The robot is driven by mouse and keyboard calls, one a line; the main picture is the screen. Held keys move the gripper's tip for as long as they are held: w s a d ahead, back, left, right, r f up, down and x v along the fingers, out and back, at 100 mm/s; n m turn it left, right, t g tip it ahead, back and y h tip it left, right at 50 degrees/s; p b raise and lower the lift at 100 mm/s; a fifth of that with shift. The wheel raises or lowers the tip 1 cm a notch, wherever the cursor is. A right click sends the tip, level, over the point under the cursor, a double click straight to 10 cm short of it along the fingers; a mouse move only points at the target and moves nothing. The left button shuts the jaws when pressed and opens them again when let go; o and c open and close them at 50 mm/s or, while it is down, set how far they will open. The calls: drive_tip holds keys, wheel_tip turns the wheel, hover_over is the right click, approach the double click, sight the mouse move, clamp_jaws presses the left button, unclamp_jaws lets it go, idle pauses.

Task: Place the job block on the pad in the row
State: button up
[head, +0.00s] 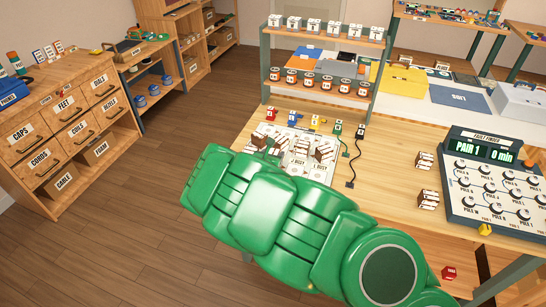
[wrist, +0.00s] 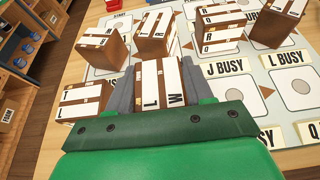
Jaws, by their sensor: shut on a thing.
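My gripper (wrist: 158,82) is shut on a brown and white block (wrist: 161,85) marked "L" and "W", between its two grey fingers. The block is over a pale board (wrist: 262,82) in the wrist view; I cannot tell whether it touches the board. The board has square pads with circles, and an empty pad (wrist: 296,93) lies below the "L BUSY" label. Other brown and white blocks stand on the board: one at the left (wrist: 85,98) and several along the far side (wrist: 103,42). In the head view my green arm hides the gripper's tips and part of the board (head: 302,170).
A dial console (head: 490,190) and stacked blocks (head: 427,197) are at the right. A drawer cabinet (head: 65,135) stands left across the floor.

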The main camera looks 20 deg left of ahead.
drive_tip(key=shift+f, duration=0.4)
drive_tip(key=shift+f, duration=0.15)
drive_tip(key=o, duration=1)
drive_tip(key=shift+o, duration=0.2)
drive_tip(key=shift+s+r, duration=0.1)
drive_tip(key=shift+r, duration=0.1)
drive_tip(key=v, duration=1.1)
drive_tip(key=shift+s, duration=0.4)
